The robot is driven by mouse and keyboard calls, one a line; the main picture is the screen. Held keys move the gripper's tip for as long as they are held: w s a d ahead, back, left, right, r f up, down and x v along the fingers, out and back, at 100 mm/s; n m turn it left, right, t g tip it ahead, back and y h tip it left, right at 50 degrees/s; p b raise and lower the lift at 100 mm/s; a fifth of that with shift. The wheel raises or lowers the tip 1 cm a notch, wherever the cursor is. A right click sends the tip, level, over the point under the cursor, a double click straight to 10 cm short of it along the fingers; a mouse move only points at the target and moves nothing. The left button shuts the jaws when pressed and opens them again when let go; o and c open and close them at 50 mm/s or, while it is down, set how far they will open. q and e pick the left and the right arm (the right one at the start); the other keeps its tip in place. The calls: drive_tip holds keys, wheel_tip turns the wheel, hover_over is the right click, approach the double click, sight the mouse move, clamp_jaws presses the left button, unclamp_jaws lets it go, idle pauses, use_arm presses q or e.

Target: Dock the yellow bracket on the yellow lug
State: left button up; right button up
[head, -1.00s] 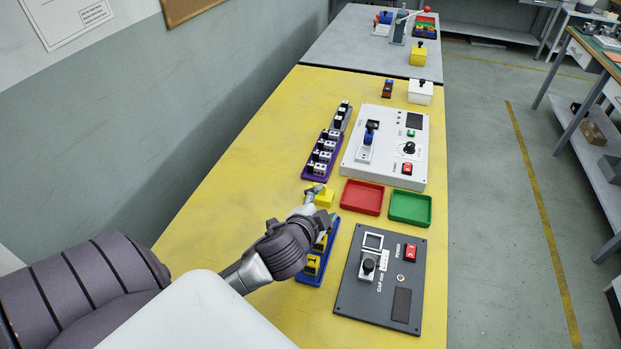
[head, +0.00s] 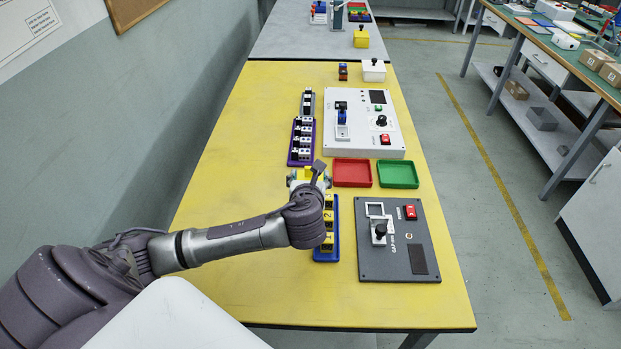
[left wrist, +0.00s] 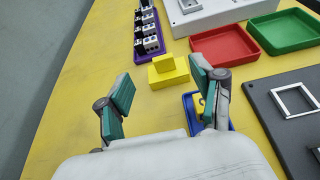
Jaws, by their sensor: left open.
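In the left wrist view a small yellow stepped block (left wrist: 169,76) stands on the yellow table, with a narrower upright part on a wider base. I cannot tell whether it is the bracket, the lug or both together. My left gripper (left wrist: 163,86) is open and empty; its teal fingertips are spread wide, with the block beyond and between them in the picture. In the head view my left gripper (head: 309,178) largely hides the block. Numbered yellow pieces (head: 328,215) sit in a blue tray (head: 327,255) near the left forearm. My right gripper does not show.
A red tray (head: 352,173) and green tray (head: 398,174) lie to the right. A purple holder (head: 301,141) with white-and-black pieces stands beyond the gripper. A white panel (head: 364,148) and a dark panel (head: 375,268) flank the trays. The table's left side is clear.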

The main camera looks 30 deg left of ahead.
sight(311, 175)
use_arm(q)
drive_tip(key=x, duration=0.4)
drive_tip(key=shift+w+a+f, duration=0.1)
drive_tip(key=shift+w+f, duration=0.1)
drive_tip(key=shift+f, duration=0.05)
drive_tip(key=shift+w+a+f, duration=0.2)
drive_tip(key=shift+w+a, duration=0.05)
drive_tip(key=shift+w, duration=0.05)
drive_tip(key=w+a+f, duration=0.1)
drive_tip(key=w+f+b, duration=0.1)
drive_tip(key=w+f, duration=0.1)
drive_tip(key=shift+a, duration=0.4)
drive_tip(key=shift+w+a+f, duration=0.1)
drive_tip(key=shift+w+a, duration=0.05)
drive_tip(key=shift+w, duration=0.1)
drive_tip(key=shift+c, duration=0.4)
clamp_jaws()
